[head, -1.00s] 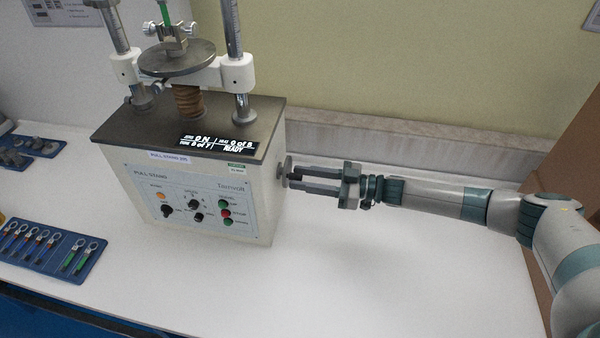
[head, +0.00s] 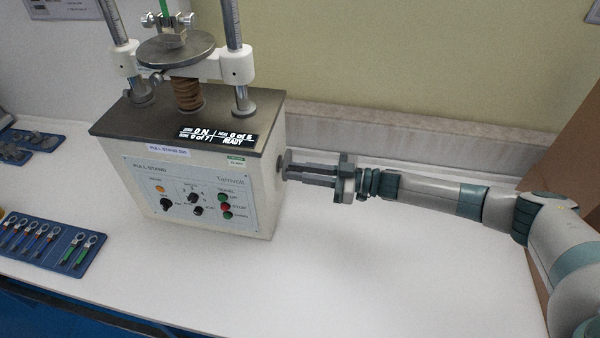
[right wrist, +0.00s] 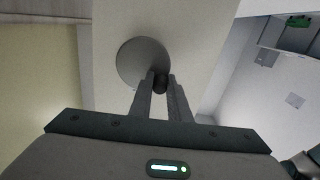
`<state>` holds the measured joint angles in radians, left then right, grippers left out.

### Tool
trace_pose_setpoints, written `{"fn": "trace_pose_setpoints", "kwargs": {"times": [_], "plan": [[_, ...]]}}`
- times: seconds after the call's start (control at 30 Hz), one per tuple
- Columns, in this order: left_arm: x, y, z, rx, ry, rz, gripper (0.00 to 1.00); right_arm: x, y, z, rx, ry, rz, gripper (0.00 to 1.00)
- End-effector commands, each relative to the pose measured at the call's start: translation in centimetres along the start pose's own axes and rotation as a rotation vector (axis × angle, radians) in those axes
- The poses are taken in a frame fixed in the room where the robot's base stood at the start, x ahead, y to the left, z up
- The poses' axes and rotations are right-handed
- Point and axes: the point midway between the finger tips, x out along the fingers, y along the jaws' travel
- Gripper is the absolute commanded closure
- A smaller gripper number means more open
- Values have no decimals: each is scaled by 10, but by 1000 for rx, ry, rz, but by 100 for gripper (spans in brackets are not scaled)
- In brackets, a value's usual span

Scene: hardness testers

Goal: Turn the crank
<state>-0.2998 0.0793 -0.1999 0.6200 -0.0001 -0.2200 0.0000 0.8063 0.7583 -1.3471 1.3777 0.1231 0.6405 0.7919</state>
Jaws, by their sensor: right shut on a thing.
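The pull stand (head: 190,145) is a cream box with a dark top plate, and it stands on the white bench. The crank is a grey disc (head: 284,165) on its right side, with a small dark knob. In the right wrist view the crank disc (right wrist: 142,62) shows face on, with the dark knob (right wrist: 160,84) near its lower right edge. My right gripper (head: 300,172) reaches in from the right and is shut on the crank knob; in the right wrist view its fingers (right wrist: 160,86) lie on both sides of it. My left gripper is not in view.
A blue tray of specimens with ring ends (head: 45,248) lies on the bench left of the stand. Another blue tray (head: 30,143) is farther back. A brown panel (head: 574,160) stands at the far right. The bench in front of my right arm is clear.

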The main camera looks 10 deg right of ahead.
Motion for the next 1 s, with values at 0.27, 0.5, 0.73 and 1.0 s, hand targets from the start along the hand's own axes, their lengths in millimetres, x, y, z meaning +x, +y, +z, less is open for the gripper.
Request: {"fn": "trace_pose_setpoints", "kwargs": {"times": [0.27,0.5,0.73,1.0], "plan": [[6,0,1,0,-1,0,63,0,0,1,-53,0,1,100],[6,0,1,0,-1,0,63,0,0,2,-52,0,1,65],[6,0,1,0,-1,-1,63,0,0,2,-51,0,0,65],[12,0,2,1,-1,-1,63,-13,0,4,-51,-1,1,65]]}}
